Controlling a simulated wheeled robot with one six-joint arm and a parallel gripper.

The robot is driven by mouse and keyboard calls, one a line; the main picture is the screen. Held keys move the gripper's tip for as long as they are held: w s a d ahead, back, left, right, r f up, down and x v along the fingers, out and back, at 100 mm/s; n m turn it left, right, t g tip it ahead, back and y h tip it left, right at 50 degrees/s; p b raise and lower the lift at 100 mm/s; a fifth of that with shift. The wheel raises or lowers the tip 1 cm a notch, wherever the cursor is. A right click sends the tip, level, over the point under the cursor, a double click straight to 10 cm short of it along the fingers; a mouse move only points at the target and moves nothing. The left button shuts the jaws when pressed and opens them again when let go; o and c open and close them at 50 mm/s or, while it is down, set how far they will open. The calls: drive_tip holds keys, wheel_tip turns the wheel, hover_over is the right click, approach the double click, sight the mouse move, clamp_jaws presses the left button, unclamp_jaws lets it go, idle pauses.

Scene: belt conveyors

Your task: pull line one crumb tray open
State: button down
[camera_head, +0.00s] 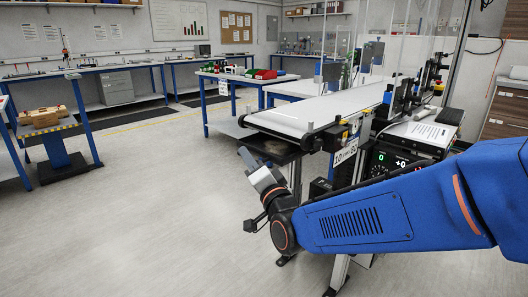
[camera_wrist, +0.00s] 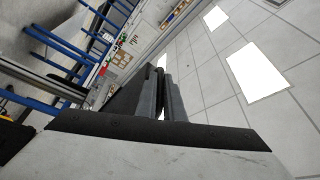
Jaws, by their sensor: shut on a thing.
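The crumb tray (camera_head: 274,152) is a dark, flat tray under the near end of the white-belted conveyor (camera_head: 310,112). Its front edge shows just beyond my gripper (camera_head: 243,151), which reaches up to it from the floor side. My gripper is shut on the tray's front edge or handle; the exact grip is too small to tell. In the wrist view the two grey fingers (camera_wrist: 168,92) stand close together, with a dark panel beside them on the left. How far the tray is out is hard to tell.
Conveyor legs and a control box (camera_head: 385,160) with a green display stand right of my gripper. A blue-legged table (camera_head: 222,78) with red and green bins is behind. A small stand with a cardboard box (camera_head: 42,117) is far left. The floor at left is clear.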

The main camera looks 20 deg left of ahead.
drive_tip(key=s+a, duration=0.3)
drive_tip(key=s, duration=0.5)
drive_tip(key=shift+s+a, duration=0.3)
drive_tip(key=shift+s, duration=0.05)
drive_tip(key=c, duration=2.2)
unclamp_jaws()
drive_tip(key=shift+o, duration=0.2)
drive_tip(key=v, duration=1.7)
drive_tip(key=shift+d, duration=0.2)
drive_tip(key=shift+s, duration=0.1)
